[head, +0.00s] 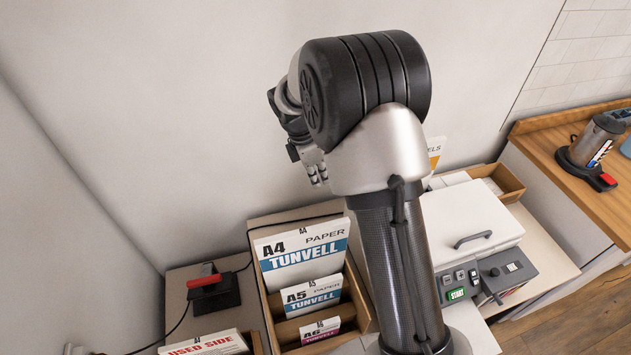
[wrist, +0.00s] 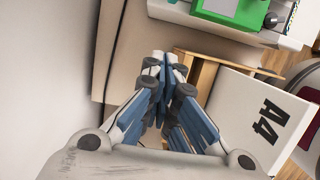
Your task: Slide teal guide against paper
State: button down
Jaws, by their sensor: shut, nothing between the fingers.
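My gripper (head: 317,176) is raised in front of the wall, partly hidden behind my own arm in the head view. In the wrist view its fingers (wrist: 166,62) are together with nothing between them. A large A4 paper pack (head: 302,258) stands upright in a wooden rack, below my gripper in the head view. Its white face with "A4" also shows at the right of the wrist view (wrist: 247,115), apart from the fingers. I cannot make out a teal guide for certain in either view.
Smaller A5 (head: 310,297) and A6 (head: 320,331) packs share the wooden rack (head: 358,296). A white machine (head: 470,222) with a handle and a START button stands right. A red-handled black device (head: 213,291) sits left. A green object (wrist: 232,9) is at the wrist view's top.

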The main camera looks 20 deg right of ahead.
jog(key=d+f+b, duration=0.3)
jog(key=d+f, duration=0.4)
jog(key=f, duration=0.2)
jog(key=shift+s+f, duration=0.2)
jog(key=shift+s, duration=0.05)
jog(key=shift+d+p, duration=0.6)
jog(key=shift+d, duration=0.25)
